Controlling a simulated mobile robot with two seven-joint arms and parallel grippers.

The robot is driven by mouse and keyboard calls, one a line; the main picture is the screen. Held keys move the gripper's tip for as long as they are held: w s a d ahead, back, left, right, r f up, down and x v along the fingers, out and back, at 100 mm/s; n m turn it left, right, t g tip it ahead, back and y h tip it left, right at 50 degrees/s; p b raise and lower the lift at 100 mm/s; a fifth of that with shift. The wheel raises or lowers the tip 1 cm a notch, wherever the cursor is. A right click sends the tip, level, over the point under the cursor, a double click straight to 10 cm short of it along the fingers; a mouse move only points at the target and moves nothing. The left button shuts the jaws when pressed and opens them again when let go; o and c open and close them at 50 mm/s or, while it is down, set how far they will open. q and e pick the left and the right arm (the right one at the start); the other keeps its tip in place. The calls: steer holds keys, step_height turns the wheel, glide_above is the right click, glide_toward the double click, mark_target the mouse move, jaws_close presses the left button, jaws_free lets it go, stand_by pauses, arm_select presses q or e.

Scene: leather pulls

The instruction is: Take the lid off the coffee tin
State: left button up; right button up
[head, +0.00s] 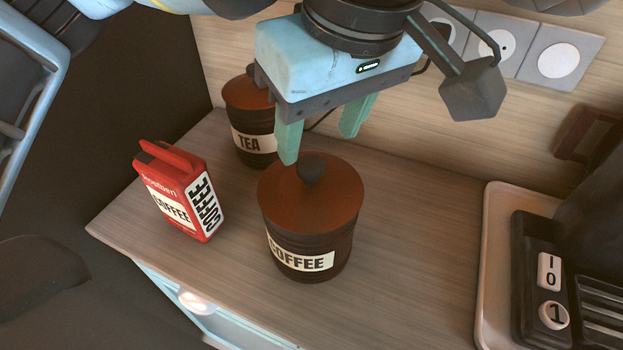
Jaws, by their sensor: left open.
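The coffee tin (345,255) stands upright on the wooden counter, a dark ribbed body with a white COFFEE label. Its brown lid (330,207) is on it, with a dark round knob (311,168) in the middle. My left gripper (320,148) is open above the back of the lid. Its two green fingers point down, one near the left of the knob and one to the right and farther back. I see nothing between the fingers, and I cannot tell whether the left fingertip touches the knob. My right gripper is not in view.
A TEA tin (252,142) with a brown lid stands behind, partly hidden by my gripper. A red coffee packet (178,190) stands at the left. A coffee machine (535,270) on a pale tray is at the right. Wall sockets (558,60) are behind. Counter right of the tin is clear.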

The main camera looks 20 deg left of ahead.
mark_target(311, 163)
arm_select(q)
steer(key=shift+w+x, duration=0.15)
steer(key=shift+x, duration=1.75)
steer(key=shift+w+x, duration=0.15)
steer(key=shift+x, duration=1.7)
steer(key=shift+a+r, duration=0.1)
steer(key=shift+c, duration=0.4)
steer(key=c, duration=0.9)
